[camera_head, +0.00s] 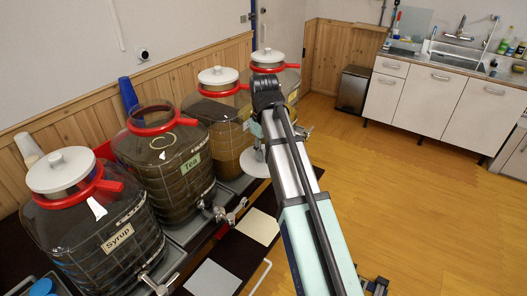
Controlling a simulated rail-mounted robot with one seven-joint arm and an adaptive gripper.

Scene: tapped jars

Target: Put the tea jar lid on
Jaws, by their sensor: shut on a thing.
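The tea jar (172,165) is a dark, clear-walled jar with a red collar and a "Tea" label. It stands second from the front in the row, and its mouth is open with no lid on it. The white tea jar lid (254,164) is right of the tea jar, in front of the third jar. My gripper (258,146) is shut on this lid, above the table's right side. My own arm hides most of the fingers and part of the lid, so the exact grip is unclear.
The syrup jar (95,235) in front has its white lid (60,170) on. Two lidded jars (222,120) (272,75) stand behind the tea jar. Taps (225,212) stick out toward the right. Pale cards (258,226) lie on the dark table.

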